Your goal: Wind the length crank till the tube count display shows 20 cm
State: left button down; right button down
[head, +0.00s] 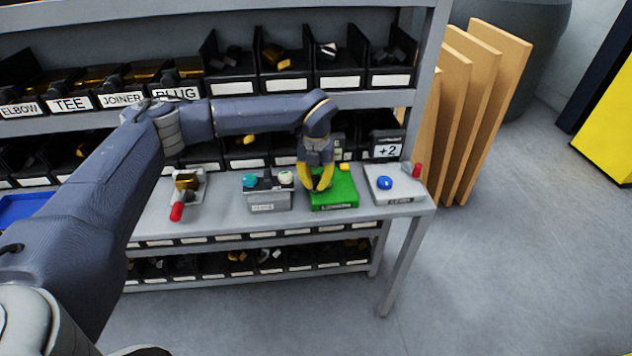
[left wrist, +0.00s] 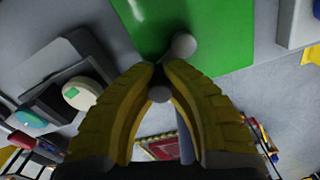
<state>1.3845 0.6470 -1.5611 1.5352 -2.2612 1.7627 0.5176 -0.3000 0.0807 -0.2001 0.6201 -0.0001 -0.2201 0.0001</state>
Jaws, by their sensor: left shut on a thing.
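A green box (head: 335,191) with a label on its front stands on the grey bench. My left gripper (head: 323,186) reaches down over it with its yellow fingers shut. The fingers hide part of the crank. A dark display (head: 388,150) behind the bench's right end reads "+2"; I see no cm reading. My right gripper is in neither view.
A grey box with teal and pale buttons (head: 267,191) stands left of the green box. A pale box with a blue button (head: 384,183) and a red knob (head: 416,170) stands right. A red-handled device (head: 184,194) is farther left. Part bins fill the shelves behind.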

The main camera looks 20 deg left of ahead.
pick_arm(q)
jog(key=shift+w, duration=0.1)
jog(key=m, duration=0.2)
jog(key=w+a+m, duration=0.1)
jog(key=m, duration=0.1)
jog(key=shift+a, duration=0.1)
jog(key=shift+w+a+m, duration=0.15)
jog(key=shift+w+m, duration=0.25)
jog(key=shift+m, duration=0.8)
jog(key=shift+w+a+m, duration=0.15)
jog(key=shift+w+m, duration=0.25)
jog(key=shift+m, duration=0.8)
jog(key=c, duration=1.2)
grip_release()
jog(key=shift+r, duration=0.1)
notch_tip(320, 180, up, 12)
